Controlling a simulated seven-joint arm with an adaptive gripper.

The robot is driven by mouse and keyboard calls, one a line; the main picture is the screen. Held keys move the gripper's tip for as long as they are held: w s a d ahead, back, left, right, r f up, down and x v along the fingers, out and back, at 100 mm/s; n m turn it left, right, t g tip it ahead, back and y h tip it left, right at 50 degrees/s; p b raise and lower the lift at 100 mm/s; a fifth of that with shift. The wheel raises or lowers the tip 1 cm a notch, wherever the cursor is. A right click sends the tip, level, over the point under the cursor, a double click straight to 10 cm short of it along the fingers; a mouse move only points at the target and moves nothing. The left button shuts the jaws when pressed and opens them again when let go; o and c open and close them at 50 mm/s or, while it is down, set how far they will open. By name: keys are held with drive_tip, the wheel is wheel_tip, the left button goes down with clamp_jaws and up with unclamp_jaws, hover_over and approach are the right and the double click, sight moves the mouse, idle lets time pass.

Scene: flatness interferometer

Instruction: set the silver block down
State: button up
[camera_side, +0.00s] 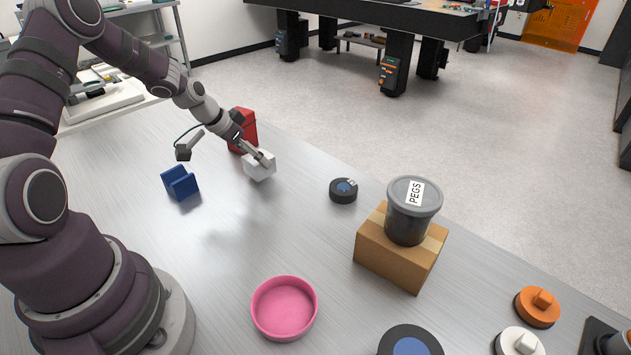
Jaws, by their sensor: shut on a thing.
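The silver block (259,170) is a small pale cube near the far edge of the metal table. My gripper (262,157) reaches it from the upper left and is shut on it. The fingers cover part of the block's top. I cannot tell from this view whether the block's underside touches the table or hangs just above it.
A red block (243,128) stands close behind my gripper. A blue slotted holder (180,183) is to the left. A black disc (343,190), a cardboard box (390,258) bearing a PEGS tub (412,212), and a pink dish (284,308) stand right and nearer. Bare table (225,245) lies between.

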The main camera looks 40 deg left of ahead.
drive_tip(key=shift+f, duration=0.55)
drive_tip(key=shift+f, duration=0.1)
drive_tip(key=o, duration=1.2)
drive_tip(key=shift+o, duration=0.2)
drive_tip(key=v, duration=1.2)
drive_tip(key=s+d+r, duration=0.4)
drive_tip(key=s+d, duration=0.1)
drive_tip(key=d, duration=0.3)
drive_tip(key=s+d+r+y, duration=0.1)
drive_tip(key=s+d+r, duration=0.3)
drive_tip(key=d, duration=0.3)
drive_tip(key=shift+s+d+r+g, duration=0.3)
drive_tip(key=shift+s+d, duration=0.1)
drive_tip(key=shift+s, duration=0.15)
